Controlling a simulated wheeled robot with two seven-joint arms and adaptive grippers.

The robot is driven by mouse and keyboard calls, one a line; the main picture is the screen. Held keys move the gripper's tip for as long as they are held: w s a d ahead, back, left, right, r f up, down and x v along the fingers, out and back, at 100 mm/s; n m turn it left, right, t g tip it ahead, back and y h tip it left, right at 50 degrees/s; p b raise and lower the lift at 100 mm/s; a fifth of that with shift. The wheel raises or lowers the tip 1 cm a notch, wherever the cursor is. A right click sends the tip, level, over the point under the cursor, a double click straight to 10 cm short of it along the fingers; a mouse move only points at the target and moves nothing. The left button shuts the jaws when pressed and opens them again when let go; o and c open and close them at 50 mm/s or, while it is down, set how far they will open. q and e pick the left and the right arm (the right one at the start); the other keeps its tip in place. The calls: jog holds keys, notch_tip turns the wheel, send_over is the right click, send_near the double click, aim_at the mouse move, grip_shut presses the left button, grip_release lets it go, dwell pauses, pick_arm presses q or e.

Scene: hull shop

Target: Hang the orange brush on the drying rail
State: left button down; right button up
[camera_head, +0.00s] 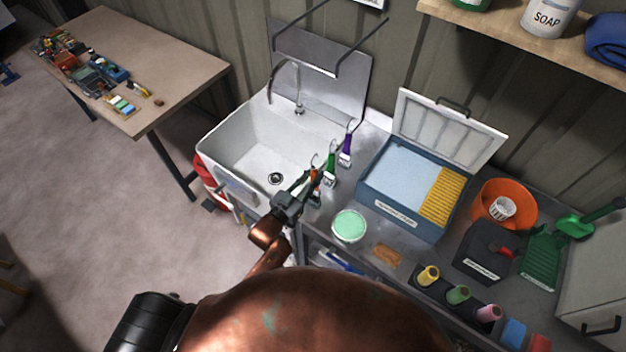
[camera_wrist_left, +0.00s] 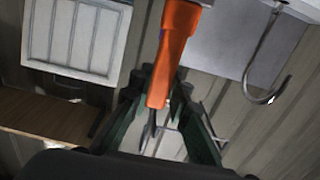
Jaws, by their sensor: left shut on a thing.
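My left gripper (camera_head: 293,200) is shut on the orange brush (camera_head: 314,184), over the counter beside the sink's right edge. In the left wrist view the brush's orange handle (camera_wrist_left: 173,50) runs between the dark green fingers (camera_wrist_left: 165,118). The fingers cover part of the brush. A dark rail frame (camera_head: 337,76) juts from the metal panel above the sink, away from the brush. A green brush (camera_head: 331,160) and a purple brush (camera_head: 346,146) are upright just past the gripper; I cannot tell what holds them. My right gripper is not in view.
The white sink (camera_head: 225,150) with its tap (camera_head: 297,85) lies left of the brushes. Right of them are a blue tray box (camera_head: 375,198) with a raised lid (camera_head: 450,135) and a round green-filled dish (camera_head: 349,226). A shelf (camera_head: 510,35) overhangs the back right.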

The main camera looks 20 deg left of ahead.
pick_arm(q)
jog(key=shift+w+a+f, duration=0.2)
jog(key=shift+f, duration=0.1)
notch_tip(320, 180, down, 2)
jog(key=shift+f+p, duration=0.15)
jog(key=shift+p, duration=0.3)
jog(key=shift+f, duration=0.4)
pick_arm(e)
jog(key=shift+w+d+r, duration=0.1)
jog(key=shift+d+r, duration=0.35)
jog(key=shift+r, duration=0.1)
pick_arm(q)
jog(key=c, duration=1.8)
grip_release()
jog(key=shift+f, duration=0.15)
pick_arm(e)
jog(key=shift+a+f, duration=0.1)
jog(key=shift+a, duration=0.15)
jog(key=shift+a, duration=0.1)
